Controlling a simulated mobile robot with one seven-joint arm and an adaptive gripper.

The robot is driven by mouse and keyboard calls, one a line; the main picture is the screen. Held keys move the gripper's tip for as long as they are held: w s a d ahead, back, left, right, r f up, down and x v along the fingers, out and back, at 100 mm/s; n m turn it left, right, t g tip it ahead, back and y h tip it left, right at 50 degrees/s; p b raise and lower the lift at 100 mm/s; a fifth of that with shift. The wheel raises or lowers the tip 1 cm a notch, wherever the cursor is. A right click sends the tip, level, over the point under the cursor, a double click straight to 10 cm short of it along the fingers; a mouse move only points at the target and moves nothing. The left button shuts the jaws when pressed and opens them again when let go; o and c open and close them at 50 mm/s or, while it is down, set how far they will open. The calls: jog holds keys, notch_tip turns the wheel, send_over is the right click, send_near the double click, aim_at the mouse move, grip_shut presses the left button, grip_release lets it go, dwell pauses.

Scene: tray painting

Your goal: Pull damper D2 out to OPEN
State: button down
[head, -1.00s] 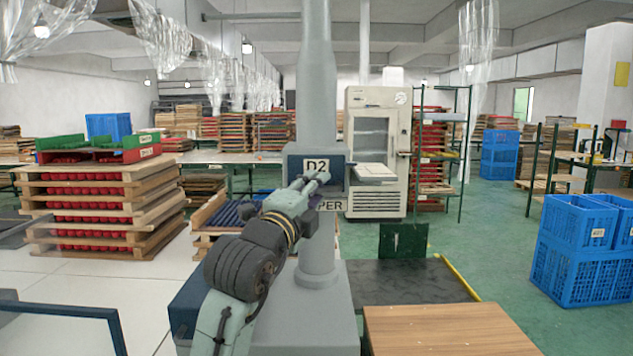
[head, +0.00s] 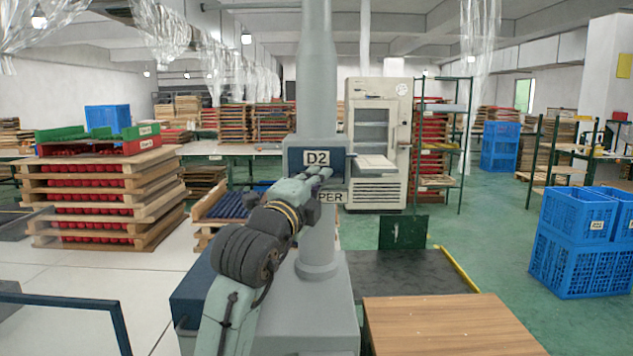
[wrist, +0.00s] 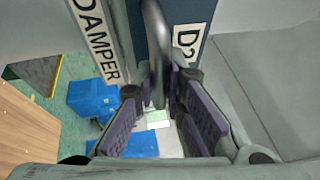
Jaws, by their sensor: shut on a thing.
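The damper D2 (head: 297,161) is a dark blue box on a thick grey vertical duct, with a white D2 label on its front. My gripper (head: 318,175) is at the front of this box, just below the label. In the wrist view my gripper (wrist: 157,92) has its purple-padded fingers on both sides of a dark, rounded handle (wrist: 154,45) and is shut on it. The D2 and DAMPER labels show beside the handle. My gripper and wrist hide part of the DAMPER plate (head: 331,197) in the head view. How far the damper is out cannot be told.
The grey duct (head: 315,80) stands on a wide grey base. A wooden top (head: 440,325) is at the lower right. Stacked trays (head: 100,195) stand at the left and blue crates (head: 575,250) at the right. Green floor lies open between the wooden top and the crates.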

dwell(0.5)
jog(key=s+b, duration=0.2)
jog(key=s, duration=0.6)
jog(key=shift+s, duration=0.15)
jog(key=shift+d+f, duration=0.1)
jog(key=c, duration=1.9)
grip_release()
jog(key=shift+s, duration=0.15)
jog(key=shift+o, duration=1.2)
jog(key=v, duration=1.2)
